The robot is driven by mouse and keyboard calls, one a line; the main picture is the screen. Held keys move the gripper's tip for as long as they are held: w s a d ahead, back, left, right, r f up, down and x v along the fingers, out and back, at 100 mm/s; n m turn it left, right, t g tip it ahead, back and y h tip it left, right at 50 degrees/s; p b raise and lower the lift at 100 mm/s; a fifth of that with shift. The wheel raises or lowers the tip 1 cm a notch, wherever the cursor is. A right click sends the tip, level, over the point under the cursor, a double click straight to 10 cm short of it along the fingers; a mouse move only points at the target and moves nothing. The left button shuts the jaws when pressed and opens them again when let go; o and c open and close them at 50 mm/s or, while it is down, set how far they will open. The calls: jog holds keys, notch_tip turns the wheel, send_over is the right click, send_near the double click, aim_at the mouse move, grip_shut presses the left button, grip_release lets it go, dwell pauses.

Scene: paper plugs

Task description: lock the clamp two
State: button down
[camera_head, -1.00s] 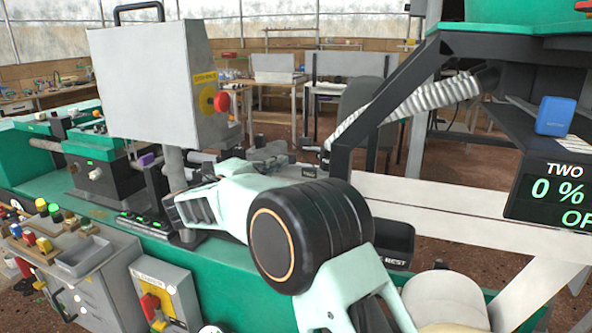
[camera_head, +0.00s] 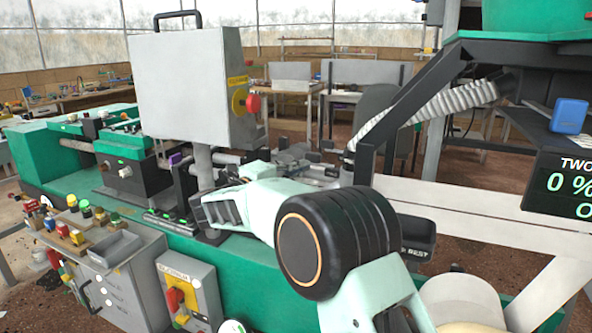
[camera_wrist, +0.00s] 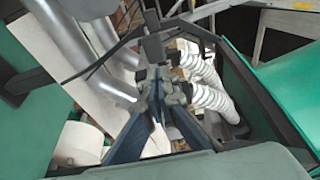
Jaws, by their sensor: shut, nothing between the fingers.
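In the wrist view, my gripper (camera_wrist: 157,80) has two blue-grey fingers that rise from the lower edge and meet near the centre. It is shut and empty. Grey metal parts (camera_wrist: 178,92) show close to the fingertips; whether they touch cannot be told. In the head view, grey mechanical parts (camera_head: 303,162) show behind my arm above the green machine bed (camera_head: 262,291). I cannot tell which part is clamp two. A dark display reading "TWO" and "0 %" (camera_head: 567,184) hangs at the right edge, its lower line cut off.
A grey control box with a red button (camera_head: 187,88) stands on the machine. A switch box (camera_head: 188,294) and a button console (camera_head: 105,262) stand in front. White ribbed hoses show in the wrist view (camera_wrist: 205,80). A dark slanted frame (camera_head: 412,98) stands at right.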

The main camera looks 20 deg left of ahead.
jog(key=s+a, duration=0.7)
jog(key=shift+s+p, duration=0.3)
jog(key=shift+s, duration=0.05)
